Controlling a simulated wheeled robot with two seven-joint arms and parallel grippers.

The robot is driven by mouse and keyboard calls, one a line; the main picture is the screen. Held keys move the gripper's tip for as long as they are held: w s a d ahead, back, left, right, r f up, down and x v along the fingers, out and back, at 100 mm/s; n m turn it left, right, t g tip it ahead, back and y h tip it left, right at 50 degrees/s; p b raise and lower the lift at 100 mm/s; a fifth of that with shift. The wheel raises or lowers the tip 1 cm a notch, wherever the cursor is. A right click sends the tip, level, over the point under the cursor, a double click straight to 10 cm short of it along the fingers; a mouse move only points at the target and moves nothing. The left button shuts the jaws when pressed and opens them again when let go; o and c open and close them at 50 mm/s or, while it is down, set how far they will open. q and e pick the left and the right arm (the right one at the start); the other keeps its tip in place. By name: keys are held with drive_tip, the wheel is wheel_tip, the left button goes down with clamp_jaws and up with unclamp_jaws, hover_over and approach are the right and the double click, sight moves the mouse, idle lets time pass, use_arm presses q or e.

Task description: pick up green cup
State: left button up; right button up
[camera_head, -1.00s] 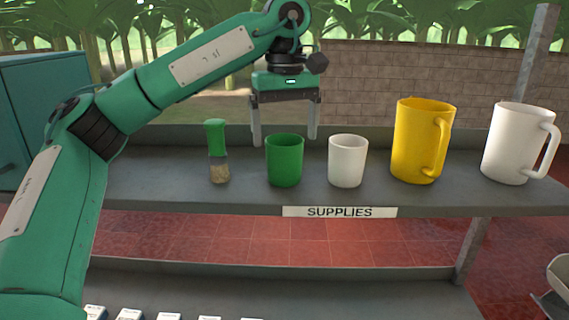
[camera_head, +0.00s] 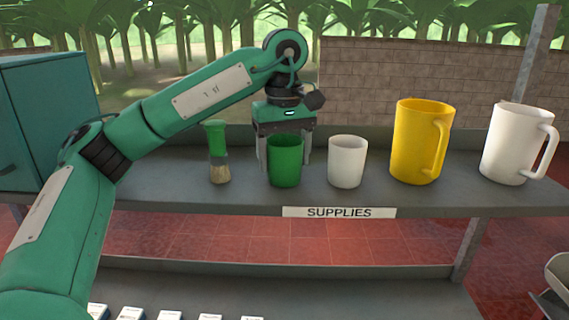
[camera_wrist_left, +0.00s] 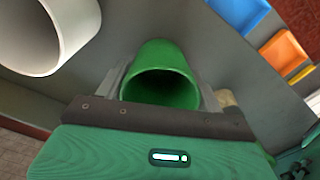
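The green cup (camera_head: 285,162) stands upright on the grey shelf, between a brush and a small white cup. My left gripper (camera_head: 285,158) has come down over it from above and behind, with one finger on each side of the cup. In the left wrist view the green cup (camera_wrist_left: 160,80) lies between the spread fingers, its open mouth facing the camera. The fingers look open, with slight gaps beside the cup; the cup hides part of them. My right gripper is not in view.
The green-handled brush (camera_head: 217,152) stands close on the left and the white cup (camera_head: 347,160) close on the right. A yellow mug (camera_head: 418,140) and a white mug (camera_head: 508,145) stand farther right. The shelf front bears a SUPPLIES label (camera_head: 339,212).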

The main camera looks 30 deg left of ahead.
use_arm(q)
drive_tip(key=c, duration=0.5)
drive_tip(key=shift+r, duration=0.1)
